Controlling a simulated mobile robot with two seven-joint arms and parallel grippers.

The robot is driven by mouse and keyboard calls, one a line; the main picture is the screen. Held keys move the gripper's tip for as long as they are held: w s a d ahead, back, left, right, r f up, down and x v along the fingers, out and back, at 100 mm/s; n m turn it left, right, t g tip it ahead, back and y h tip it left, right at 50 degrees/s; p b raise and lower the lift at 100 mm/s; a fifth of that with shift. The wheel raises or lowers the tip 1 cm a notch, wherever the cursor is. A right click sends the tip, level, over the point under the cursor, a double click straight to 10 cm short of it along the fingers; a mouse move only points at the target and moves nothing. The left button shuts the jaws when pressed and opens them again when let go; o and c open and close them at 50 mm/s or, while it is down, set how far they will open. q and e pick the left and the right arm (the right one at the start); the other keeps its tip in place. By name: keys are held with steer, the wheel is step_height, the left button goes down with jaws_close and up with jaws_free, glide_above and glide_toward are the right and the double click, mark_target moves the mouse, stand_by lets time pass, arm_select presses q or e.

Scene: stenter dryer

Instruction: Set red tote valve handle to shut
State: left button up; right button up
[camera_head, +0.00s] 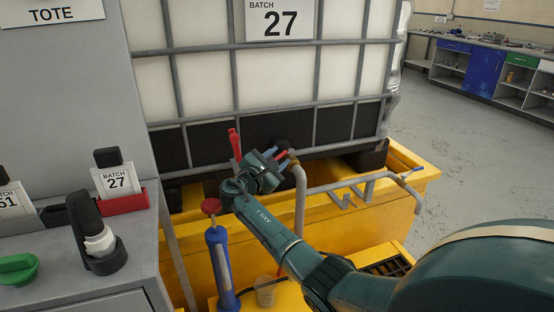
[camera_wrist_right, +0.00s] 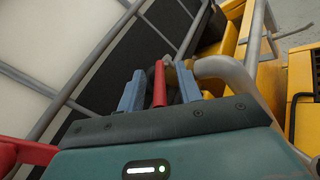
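The tote is a white caged tank (camera_head: 240,80) marked BATCH 27. A narrow red handle (camera_wrist_right: 159,86) shows in the right wrist view, near a bent grey pipe (camera_wrist_right: 225,72). My right gripper (camera_wrist_right: 160,88) has one blue-grey finger on each side of this handle, with a narrow gap visible at each side. In the head view the right gripper (camera_head: 277,157) is at the tote's lower front and partly hides the handle and valve. Another red piece (camera_head: 234,143) stands up left of the gripper; red also shows at the wrist view's left edge. My left gripper is out of view.
A yellow bund (camera_head: 400,197) surrounds the tote's base, with a grey pipe (camera_head: 300,200) rising close to the gripper. A blue pump with red knob (camera_head: 211,206) stands nearby. A grey cabinet (camera_head: 60,110) with a green knob (camera_head: 18,268) is at left. Open floor lies right.

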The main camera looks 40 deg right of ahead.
steer(key=shift+a, duration=0.1)
steer(key=v, duration=1.3)
